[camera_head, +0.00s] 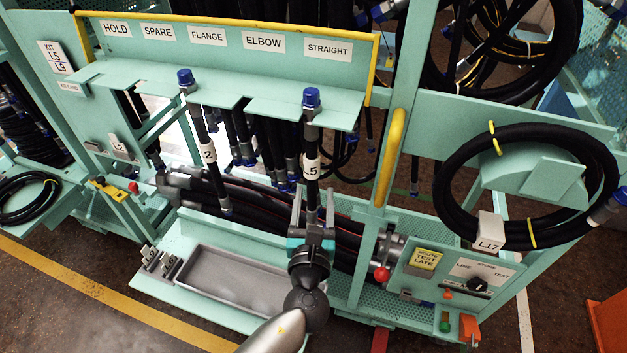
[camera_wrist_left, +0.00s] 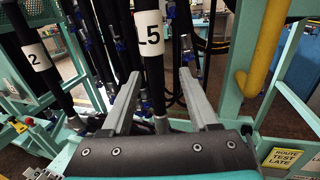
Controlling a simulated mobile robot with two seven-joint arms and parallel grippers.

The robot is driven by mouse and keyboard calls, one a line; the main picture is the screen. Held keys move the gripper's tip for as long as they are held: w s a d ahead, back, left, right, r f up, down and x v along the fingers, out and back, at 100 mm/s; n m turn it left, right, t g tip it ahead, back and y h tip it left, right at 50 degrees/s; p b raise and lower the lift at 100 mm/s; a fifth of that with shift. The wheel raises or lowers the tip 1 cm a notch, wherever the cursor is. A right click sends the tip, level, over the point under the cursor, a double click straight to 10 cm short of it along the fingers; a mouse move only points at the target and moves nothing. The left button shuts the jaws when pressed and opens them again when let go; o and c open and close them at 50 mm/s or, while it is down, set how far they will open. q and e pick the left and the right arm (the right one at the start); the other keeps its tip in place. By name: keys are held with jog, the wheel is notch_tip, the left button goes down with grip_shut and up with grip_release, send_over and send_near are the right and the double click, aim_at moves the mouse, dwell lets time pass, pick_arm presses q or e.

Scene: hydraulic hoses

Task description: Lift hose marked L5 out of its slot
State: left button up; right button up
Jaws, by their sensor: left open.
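The hose marked L5 (camera_head: 312,140) hangs upright in the slot under the STRAIGHT label (camera_head: 328,49). Its blue cap (camera_head: 311,98) stands above the green slotted shelf (camera_head: 265,97), and its white tag sits below the shelf. In the left wrist view, the L5 tag (camera_wrist_left: 150,40) faces me. My left gripper (camera_head: 313,207) is open below the tag, at the hose's lower part. In the left wrist view, its two fingers (camera_wrist_left: 160,78) show on either side of the hose, apart from it. My right gripper is not in view.
A second hose tagged 2 (camera_head: 208,150) hangs to the left in another slot. A yellow handle (camera_head: 390,157) stands close on the right. A grey tray (camera_head: 235,281) lies below. A coiled hose tagged L17 (camera_head: 489,232) hangs at the right.

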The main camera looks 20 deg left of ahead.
aim_at(311, 189)
pick_arm(q)
jog(key=shift+x, duration=1.15)
jog(key=w, duration=0.1)
jog(key=w+a, duration=0.1)
jog(key=w+f, duration=0.1)
jog(key=shift+w+a, duration=0.45)
jog(key=shift+w, duration=0.45)
jog(key=shift+c, duration=0.3)
grip_shut()
jog(key=shift+r, duration=0.1)
